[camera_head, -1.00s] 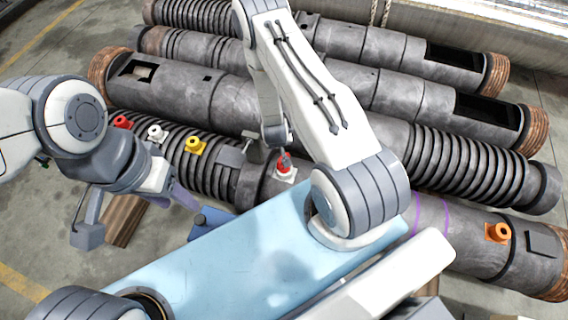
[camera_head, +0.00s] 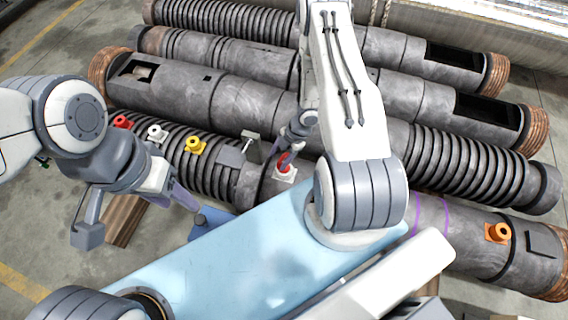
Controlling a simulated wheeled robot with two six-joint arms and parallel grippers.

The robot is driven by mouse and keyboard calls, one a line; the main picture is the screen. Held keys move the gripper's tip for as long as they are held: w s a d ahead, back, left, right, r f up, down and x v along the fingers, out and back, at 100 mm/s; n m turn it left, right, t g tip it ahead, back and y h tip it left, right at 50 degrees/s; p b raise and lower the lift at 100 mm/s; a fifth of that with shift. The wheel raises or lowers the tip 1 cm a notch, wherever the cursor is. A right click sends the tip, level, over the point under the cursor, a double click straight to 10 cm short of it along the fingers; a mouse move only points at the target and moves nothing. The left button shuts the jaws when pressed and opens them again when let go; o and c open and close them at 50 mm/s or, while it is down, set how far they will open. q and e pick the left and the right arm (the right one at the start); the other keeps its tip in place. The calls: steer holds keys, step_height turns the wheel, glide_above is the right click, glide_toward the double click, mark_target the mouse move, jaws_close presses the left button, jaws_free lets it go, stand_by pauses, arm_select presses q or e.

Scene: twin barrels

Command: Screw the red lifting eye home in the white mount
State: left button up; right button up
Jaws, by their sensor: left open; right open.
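The red lifting eye (camera_head: 284,163) stands on the white mount (camera_head: 286,176), a small square plate on the front barrel. My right gripper (camera_head: 288,154) reaches down to the red eye from above and behind. It is open, with a dark finger close against the eye. I cannot tell whether it touches, and the gripper hides part of the eye. The thread between eye and mount is not visible. My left gripper (camera_head: 186,199) is open and empty, in front of the front barrel's left part, away from the eye.
Red (camera_head: 121,122), white (camera_head: 155,132) and yellow (camera_head: 194,145) fittings sit along the front barrel's left. An orange fitting (camera_head: 498,233) is at its right. A grey bracket (camera_head: 251,146) stands just left of the red eye. Other long barrels lie behind.

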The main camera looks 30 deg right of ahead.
steer(key=shift+f, duration=0.1)
steer(key=shift+f+b, duration=4)
steer(key=shift+f, duration=1.2)
steer(key=c, duration=0.8)
steer(key=shift+s+a, duration=0.1)
jaws_close()
